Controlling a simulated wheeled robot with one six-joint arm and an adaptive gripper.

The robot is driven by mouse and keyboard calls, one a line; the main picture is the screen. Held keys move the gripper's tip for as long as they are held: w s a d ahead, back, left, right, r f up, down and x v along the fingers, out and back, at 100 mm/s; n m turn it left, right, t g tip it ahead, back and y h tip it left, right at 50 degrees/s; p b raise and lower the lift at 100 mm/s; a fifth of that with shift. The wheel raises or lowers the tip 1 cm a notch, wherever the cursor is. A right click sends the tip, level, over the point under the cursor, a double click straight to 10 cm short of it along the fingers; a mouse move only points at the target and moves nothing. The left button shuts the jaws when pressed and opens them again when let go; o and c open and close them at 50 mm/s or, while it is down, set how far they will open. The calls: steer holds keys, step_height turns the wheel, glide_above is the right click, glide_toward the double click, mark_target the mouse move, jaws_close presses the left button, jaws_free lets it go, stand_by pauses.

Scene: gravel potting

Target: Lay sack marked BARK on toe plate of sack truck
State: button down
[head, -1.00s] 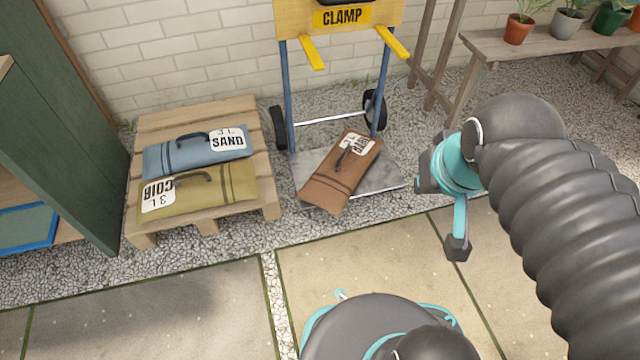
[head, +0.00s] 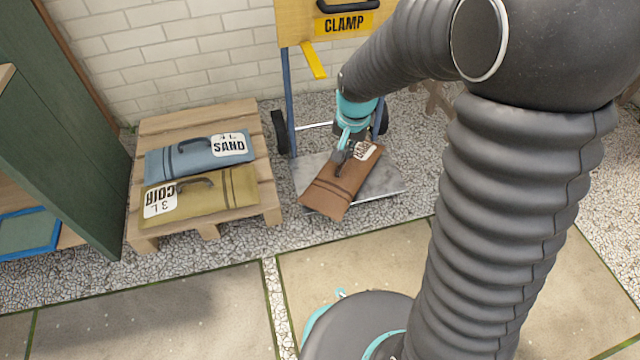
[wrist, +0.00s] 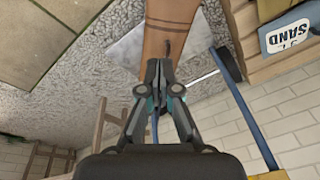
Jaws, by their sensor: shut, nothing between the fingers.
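The brown sack (head: 332,190) lies aslant on the grey metal toe plate (head: 388,184) of the sack truck (head: 289,105), its lower end reaching over the plate's front edge. Its white label is partly hidden by my gripper, so the word is not clear. My gripper (head: 341,164) is at the sack's dark handle, its fingers shut and empty. The wrist view shows the closed fingertips (wrist: 160,64) close by the handle (wrist: 168,46) over the brown sack (wrist: 170,20); I cannot tell whether they touch.
A wooden pallet (head: 195,115) at left holds a blue SAND sack (head: 185,160) and an olive COIR sack (head: 225,190). A yellow clamp arm (head: 313,60) juts from the truck. A green cabinet (head: 65,130) stands far left. The paving in front is clear.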

mark_target(333, 190)
steer(key=w+a+f, duration=0.1)
steer(key=a+f, duration=0.1)
steer(key=f, duration=0.9)
steer(key=w+a+f+m+g, duration=0.1)
steer(key=a+f, duration=0.2)
steer(key=f, duration=0.8)
steer(key=a+f+m+g, duration=0.1)
steer(key=a+f, duration=0.2)
steer(key=f, duration=0.8)
steer(key=shift+w+a+f, duration=0.1)
steer(key=shift+w+f, duration=0.2)
steer(key=shift+w, duration=0.1)
steer(key=w, duration=0.1)
steer(key=w+d, duration=0.1)
steer(key=shift+w+d+f, duration=0.15)
steer(key=shift+w+d, duration=0.05)
steer(key=shift+w, duration=0.15)
steer(key=shift+w+d, duration=0.25)
steer(key=shift+w, duration=0.2)
